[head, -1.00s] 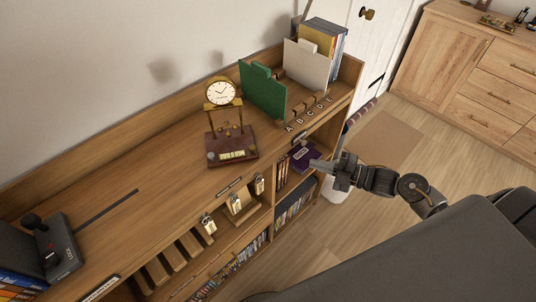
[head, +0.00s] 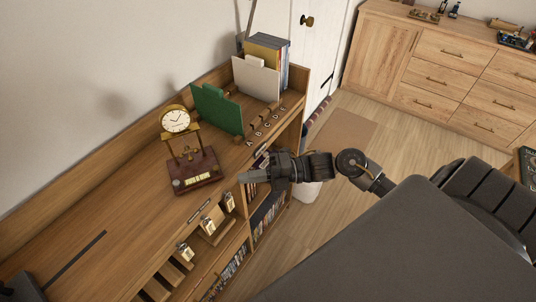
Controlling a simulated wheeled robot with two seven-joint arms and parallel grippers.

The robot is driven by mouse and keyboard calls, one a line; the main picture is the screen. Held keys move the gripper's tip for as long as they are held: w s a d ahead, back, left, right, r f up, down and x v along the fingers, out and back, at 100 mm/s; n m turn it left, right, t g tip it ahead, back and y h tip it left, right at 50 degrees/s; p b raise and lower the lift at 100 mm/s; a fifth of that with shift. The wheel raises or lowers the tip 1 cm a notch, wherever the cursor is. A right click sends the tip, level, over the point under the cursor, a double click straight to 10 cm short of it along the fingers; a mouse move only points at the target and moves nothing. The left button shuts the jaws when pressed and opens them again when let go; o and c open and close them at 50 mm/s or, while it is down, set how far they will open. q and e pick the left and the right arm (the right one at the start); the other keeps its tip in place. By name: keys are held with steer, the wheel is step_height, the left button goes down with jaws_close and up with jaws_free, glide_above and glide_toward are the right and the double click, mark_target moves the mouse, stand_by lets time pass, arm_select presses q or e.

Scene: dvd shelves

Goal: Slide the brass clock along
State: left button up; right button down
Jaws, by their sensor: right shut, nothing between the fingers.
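The brass clock (head: 186,147) stands upright on the wooden shelf top (head: 130,203). It has a round white dial, brass posts and a dark red-brown base with a brass plate. My right gripper (head: 243,178) is shut and empty. In the picture it is to the right of the clock's base, by the front edge of the shelf, with a gap between them. My left gripper is not in view.
A green divider (head: 217,109) and a row of books and folders (head: 262,68) stand behind and right of the clock. A dark slot line (head: 75,259) marks the clear top at left.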

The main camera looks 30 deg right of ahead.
mark_target(226, 175)
steer(key=w+a, duration=0.1)
steer(key=w+a+p, duration=0.1)
steer(key=w, duration=0.1)
steer(key=w+a+p, duration=0.1)
steer(key=shift+w, duration=0.25)
steer(key=shift+w+f+b, duration=0.15)
steer(key=shift+b, duration=0.25)
steer(key=shift+w+a+b, duration=0.3)
steer(key=shift+w+b, duration=0.5)
steer(key=shift+b, duration=0.1)
steer(key=shift+w+a, duration=0.1)
steer(key=shift+w, duration=0.1)
steer(key=shift+s, duration=0.1)
